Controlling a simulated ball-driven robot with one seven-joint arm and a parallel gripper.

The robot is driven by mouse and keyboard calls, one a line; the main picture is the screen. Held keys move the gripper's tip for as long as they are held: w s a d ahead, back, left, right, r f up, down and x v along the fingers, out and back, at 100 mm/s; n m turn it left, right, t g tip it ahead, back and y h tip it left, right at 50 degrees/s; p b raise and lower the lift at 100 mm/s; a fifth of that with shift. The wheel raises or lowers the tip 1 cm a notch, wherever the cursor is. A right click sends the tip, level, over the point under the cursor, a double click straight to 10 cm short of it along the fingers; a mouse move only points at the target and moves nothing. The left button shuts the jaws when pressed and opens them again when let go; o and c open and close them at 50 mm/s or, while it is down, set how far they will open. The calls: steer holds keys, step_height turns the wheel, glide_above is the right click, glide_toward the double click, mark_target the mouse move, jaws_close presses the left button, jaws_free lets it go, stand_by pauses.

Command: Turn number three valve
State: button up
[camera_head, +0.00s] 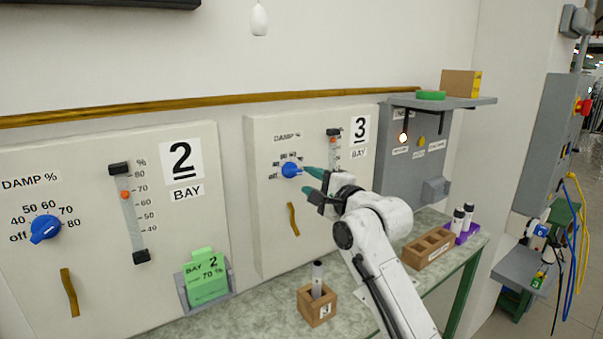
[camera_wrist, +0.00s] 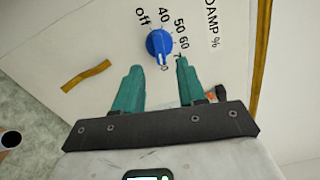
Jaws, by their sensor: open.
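The bay 3 panel (camera_head: 262,225) carries a blue knob (camera_head: 291,170) with a DAMP % scale above and around it. In the wrist view the same blue knob (camera_wrist: 159,43) sits just beyond and between my fingertips, with a white pointer mark on its lower part toward the high end of the scale. My gripper (camera_head: 314,182) has green fingers, is open and empty, and is just right of the knob in the head view. It also shows in the wrist view (camera_wrist: 157,70), fingers apart on either side below the knob. No contact with the knob is visible.
The bay 2 panel (camera_head: 100,235) with its own blue knob (camera_head: 45,229) stands at left. A green card (camera_head: 205,278) reads BAY 2, 70 %. Wooden rod blocks (camera_head: 317,305) (camera_head: 428,247) stand on the bench below. A grey shelf (camera_head: 470,102) juts out at right.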

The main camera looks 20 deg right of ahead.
mark_target(296, 174)
steer(key=shift+p+x, duration=0.45)
steer(key=shift+x, duration=2.15)
steer(key=shift+a, duration=0.15)
steer(key=shift+c, duration=0.2)
jaws_close()
